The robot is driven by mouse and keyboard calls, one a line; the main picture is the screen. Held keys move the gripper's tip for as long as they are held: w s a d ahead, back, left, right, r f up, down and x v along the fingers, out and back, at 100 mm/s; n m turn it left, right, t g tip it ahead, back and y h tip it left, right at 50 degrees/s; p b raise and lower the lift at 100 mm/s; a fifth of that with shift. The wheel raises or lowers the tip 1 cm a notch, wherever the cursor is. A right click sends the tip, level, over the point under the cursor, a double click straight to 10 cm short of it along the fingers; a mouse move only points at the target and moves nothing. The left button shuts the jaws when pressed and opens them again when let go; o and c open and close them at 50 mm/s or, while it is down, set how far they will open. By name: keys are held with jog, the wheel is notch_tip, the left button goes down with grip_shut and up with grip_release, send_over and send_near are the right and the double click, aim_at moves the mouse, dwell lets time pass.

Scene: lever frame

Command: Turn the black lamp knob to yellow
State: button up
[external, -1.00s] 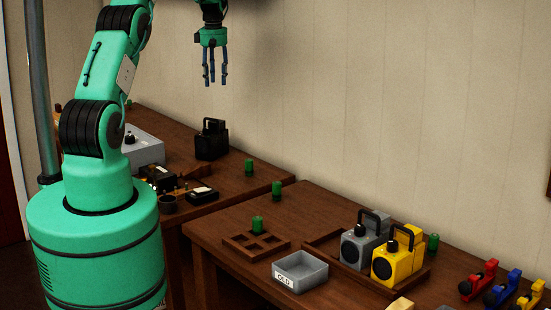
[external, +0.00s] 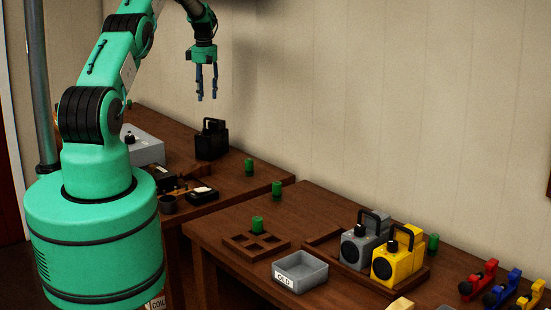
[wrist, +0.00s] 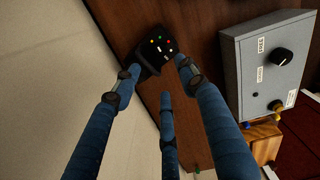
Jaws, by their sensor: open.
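The black lamp (external: 211,143) stands upright on the far table, with a handle on top. In the wrist view the black lamp (wrist: 157,52) lies beyond my fingertips, with small red, yellow and green dots and pale marks on it. Its knob is too dark and small to make out, so its setting cannot be told. My gripper (external: 206,97) hangs in the air above the black lamp, fingers pointing down and apart. In the wrist view my gripper (wrist: 158,78) has its blue fingers spread with nothing between them, not touching the lamp.
A grey box (wrist: 265,70) with a black dial stands right of the lamp in the wrist view. Green cylinders (external: 249,166) stand on the tables. The near table holds a grey lamp (external: 358,246), a yellow lamp (external: 392,264) and a grey bin (external: 300,270). The wall is close behind.

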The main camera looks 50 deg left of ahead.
aim_at(207, 128)
jog(key=shift+f, duration=0.1)
jog(key=shift+f+p, duration=0.85)
jog(key=shift+f, duration=5.95)
grip_shut()
